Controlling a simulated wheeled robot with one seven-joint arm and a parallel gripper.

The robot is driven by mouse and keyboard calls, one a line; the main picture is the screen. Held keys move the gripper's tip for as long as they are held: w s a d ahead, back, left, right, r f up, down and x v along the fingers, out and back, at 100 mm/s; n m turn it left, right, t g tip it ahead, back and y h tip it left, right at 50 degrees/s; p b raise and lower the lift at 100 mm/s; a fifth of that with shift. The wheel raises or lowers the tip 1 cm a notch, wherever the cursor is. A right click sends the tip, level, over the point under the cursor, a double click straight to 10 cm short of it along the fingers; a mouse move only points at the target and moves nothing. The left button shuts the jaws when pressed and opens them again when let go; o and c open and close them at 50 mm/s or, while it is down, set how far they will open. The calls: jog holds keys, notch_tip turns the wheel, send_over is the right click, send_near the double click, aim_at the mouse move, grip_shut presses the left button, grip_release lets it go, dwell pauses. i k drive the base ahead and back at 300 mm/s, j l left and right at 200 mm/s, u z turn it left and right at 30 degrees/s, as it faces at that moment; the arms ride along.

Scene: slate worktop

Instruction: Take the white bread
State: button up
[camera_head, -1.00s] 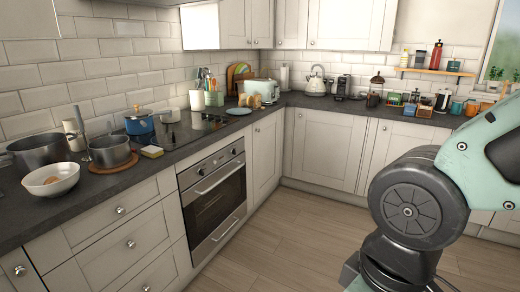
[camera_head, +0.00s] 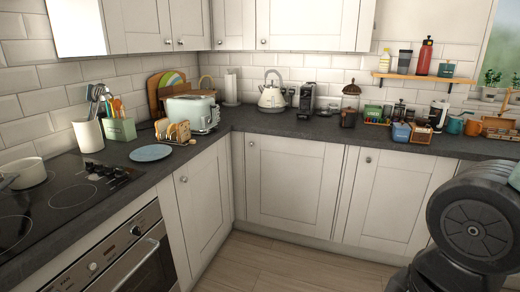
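Slices of bread (camera_head: 180,130), golden brown at the edges, stand upright in a small rack on the worktop at left centre. They are small in the picture, and I cannot tell which slice is the white bread. A pale mint toaster (camera_head: 193,112) stands right behind them. My gripper is out of view; only a dark, round joint of my arm shows at the lower right, far from the bread.
A blue plate (camera_head: 151,153) lies in front of the rack. A green utensil box (camera_head: 119,129) and a white utensil pot (camera_head: 88,135) stand left of it, by the black hob (camera_head: 70,195). A cream kettle (camera_head: 271,95) stands in the corner. The wooden floor (camera_head: 270,265) ahead is clear.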

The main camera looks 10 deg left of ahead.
aim_at(161, 125)
jog(key=i+l, duration=0.1)
jog(key=i, duration=0.65)
jog(key=i+u, duration=0.15)
jog(key=i, duration=0.65)
jog(key=i+u, duration=0.6)
jog(key=u, duration=0.25)
jog(key=i+l+u, duration=0.1)
jog(key=i+u, duration=0.15)
jog(key=u, duration=0.15)
jog(key=i+l+u, duration=0.25)
jog(key=u, duration=0.2)
jog(key=i+l+u, duration=0.25)
jog(key=u, duration=0.15)
jog(key=i+l+u, duration=0.65)
jog(key=l+u, duration=0.15)
